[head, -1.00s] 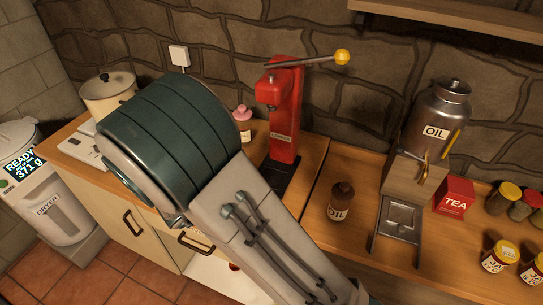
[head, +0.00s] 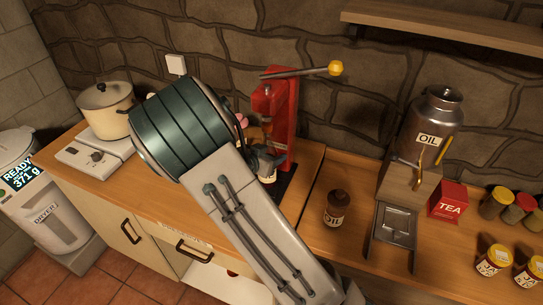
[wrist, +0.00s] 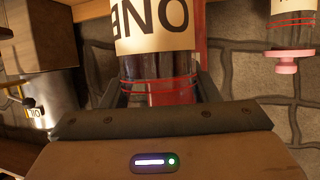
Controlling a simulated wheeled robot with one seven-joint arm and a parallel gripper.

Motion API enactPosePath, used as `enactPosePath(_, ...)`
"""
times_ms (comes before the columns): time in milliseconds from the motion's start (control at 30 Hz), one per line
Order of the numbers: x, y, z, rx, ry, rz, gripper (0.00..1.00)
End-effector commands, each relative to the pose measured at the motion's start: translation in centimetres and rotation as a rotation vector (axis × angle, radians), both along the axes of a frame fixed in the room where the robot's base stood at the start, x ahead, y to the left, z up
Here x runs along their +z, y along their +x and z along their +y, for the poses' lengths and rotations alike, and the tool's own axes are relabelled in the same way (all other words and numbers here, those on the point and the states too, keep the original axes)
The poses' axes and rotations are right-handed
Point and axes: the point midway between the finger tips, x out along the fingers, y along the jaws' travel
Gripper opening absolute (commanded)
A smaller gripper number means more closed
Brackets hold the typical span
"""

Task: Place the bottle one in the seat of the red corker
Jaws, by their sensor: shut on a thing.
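The bottle one (wrist: 155,35) shows upside down in the wrist view, its cream label lettered and its dark glass neck between my fingers. My gripper (wrist: 160,88) is shut on it. In the head view my gripper (head: 262,160) is at the front of the red corker (head: 284,115), mostly behind my arm; only a bit of the bottle's pale label (head: 268,177) shows below it. The corker has a raised lever with a yellow knob and a black base (head: 287,185). Its seat is largely hidden, and I cannot tell whether the bottle touches it.
A pink-capped bottle (wrist: 294,45) stands beside the corker. A brown oil bottle (head: 337,208), a metal stand (head: 395,225), an oil urn (head: 432,120) and a red tea box (head: 447,201) are to the right. A pot (head: 105,108) stands left.

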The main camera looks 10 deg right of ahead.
Motion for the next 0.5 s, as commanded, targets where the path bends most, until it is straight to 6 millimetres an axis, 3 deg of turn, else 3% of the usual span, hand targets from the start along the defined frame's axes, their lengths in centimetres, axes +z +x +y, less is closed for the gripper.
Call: enactPosePath(500,-1.4,0.2,-0.2,0.0,-0.001,-0.002,0.15)
